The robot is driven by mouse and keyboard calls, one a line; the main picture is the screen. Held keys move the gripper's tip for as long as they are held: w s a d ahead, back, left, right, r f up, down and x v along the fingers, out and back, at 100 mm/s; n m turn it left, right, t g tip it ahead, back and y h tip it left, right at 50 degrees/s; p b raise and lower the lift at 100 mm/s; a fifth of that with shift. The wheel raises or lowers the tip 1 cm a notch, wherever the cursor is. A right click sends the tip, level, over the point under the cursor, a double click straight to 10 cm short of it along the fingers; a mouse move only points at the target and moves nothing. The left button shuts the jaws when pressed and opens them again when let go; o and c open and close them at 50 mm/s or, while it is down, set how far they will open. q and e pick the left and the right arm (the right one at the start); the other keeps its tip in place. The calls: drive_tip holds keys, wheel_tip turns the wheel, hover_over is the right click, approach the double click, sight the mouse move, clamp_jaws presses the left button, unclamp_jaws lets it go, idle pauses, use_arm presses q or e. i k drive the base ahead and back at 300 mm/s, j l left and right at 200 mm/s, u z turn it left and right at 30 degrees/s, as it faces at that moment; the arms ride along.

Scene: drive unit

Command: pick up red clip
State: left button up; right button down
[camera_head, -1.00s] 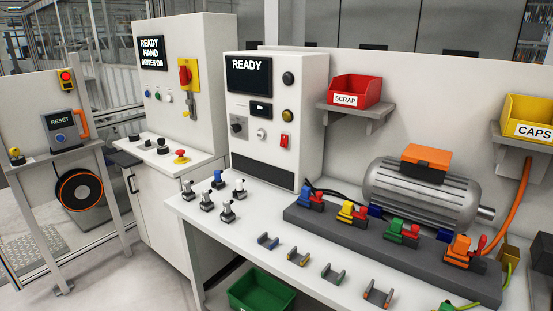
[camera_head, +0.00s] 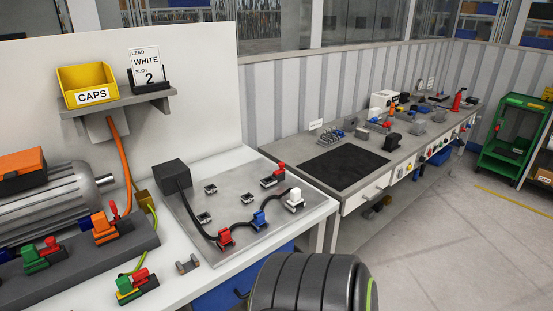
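Several small red pieces show, and I cannot tell which one is the red clip. On the grey metal plate (camera_head: 215,208), a red piece (camera_head: 225,236) sits on a black cable near the front edge. A blue piece (camera_head: 259,218) and a white piece (camera_head: 293,199) sit along the same cable. Another red piece (camera_head: 279,168) stands on a dark holder at the plate's back. More red levers stand at left on the dark block (camera_head: 90,243) beside green and orange connectors. Neither of my grippers is in view.
A yellow CAPS bin (camera_head: 87,86) stands on a wall shelf above the motor (camera_head: 45,200). A black box (camera_head: 170,175) stands at the plate's back left. A second bench (camera_head: 400,150) runs off to the right, with a green cart (camera_head: 512,132) and open floor beyond.

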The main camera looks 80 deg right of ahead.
sight(225, 235)
drive_tip(key=z, duration=1.95)
